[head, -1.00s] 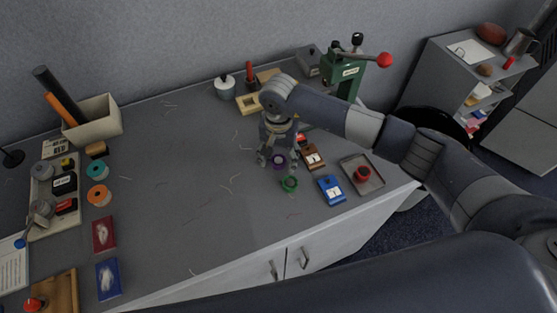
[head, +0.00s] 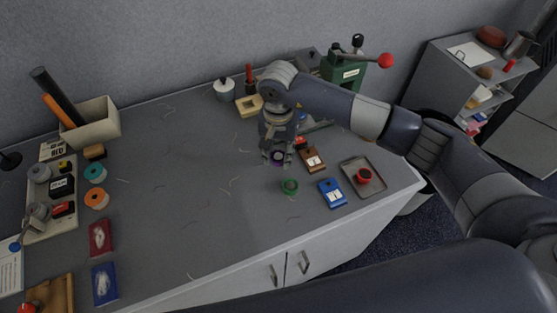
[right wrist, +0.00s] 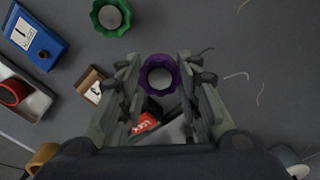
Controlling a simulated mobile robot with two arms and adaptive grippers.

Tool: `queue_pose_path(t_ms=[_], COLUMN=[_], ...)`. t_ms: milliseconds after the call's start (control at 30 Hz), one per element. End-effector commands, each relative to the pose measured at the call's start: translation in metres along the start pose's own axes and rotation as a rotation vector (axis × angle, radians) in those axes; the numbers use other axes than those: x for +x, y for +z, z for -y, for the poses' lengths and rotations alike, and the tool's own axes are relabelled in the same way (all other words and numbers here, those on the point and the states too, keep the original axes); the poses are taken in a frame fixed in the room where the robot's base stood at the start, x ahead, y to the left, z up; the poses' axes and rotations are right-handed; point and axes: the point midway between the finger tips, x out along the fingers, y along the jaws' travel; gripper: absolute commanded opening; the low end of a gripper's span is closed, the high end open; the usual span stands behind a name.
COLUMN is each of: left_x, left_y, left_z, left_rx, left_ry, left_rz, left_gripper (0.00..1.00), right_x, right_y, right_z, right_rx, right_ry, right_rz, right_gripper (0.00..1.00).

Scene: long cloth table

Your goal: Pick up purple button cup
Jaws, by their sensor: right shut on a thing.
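The purple button cup (head: 278,157) is a small round ring-shaped cup on the grey table. It also shows in the right wrist view (right wrist: 159,73), between the fingertips. My right gripper (head: 277,158) points down over it and is shut on it, with a finger at each side. I cannot tell whether the cup is clear of the table. My left gripper is out of view.
A green cup (head: 289,187) stands just in front. A blue box (head: 332,193), a brown box (head: 312,158) and a tray (head: 378,188) with a red cup (head: 364,176) are to the right. A green press (head: 345,72) stands behind. The table's middle left is clear.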

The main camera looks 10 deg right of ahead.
Motion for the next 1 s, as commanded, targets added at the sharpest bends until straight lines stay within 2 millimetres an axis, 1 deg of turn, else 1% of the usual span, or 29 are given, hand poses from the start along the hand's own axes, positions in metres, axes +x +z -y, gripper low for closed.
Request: queue_pose_path(t_ms=[33, 167, 600, 800, 1000], left_x=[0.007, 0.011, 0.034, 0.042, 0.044], left_y=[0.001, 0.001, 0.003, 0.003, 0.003], left_z=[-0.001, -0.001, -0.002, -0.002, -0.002], left_rx=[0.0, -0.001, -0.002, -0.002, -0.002], left_ry=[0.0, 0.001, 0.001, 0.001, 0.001], left_rz=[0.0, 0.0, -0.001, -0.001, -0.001], left_gripper=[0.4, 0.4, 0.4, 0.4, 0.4], right_x=[-0.004, -0.004, -0.012, -0.015, -0.018], right_y=[0.0, 0.011, 0.049, 0.061, 0.068], right_z=[-0.004, -0.026, -0.104, -0.129, -0.142], right_rx=[-0.001, 0.0, 0.0, 0.001, 0.0], right_ry=[0.0, 0.002, 0.002, 0.001, 0.0], right_rz=[-0.004, -0.001, -0.002, -0.001, 0.0], right_gripper=[0.12, 0.12, 0.11, 0.11, 0.11])
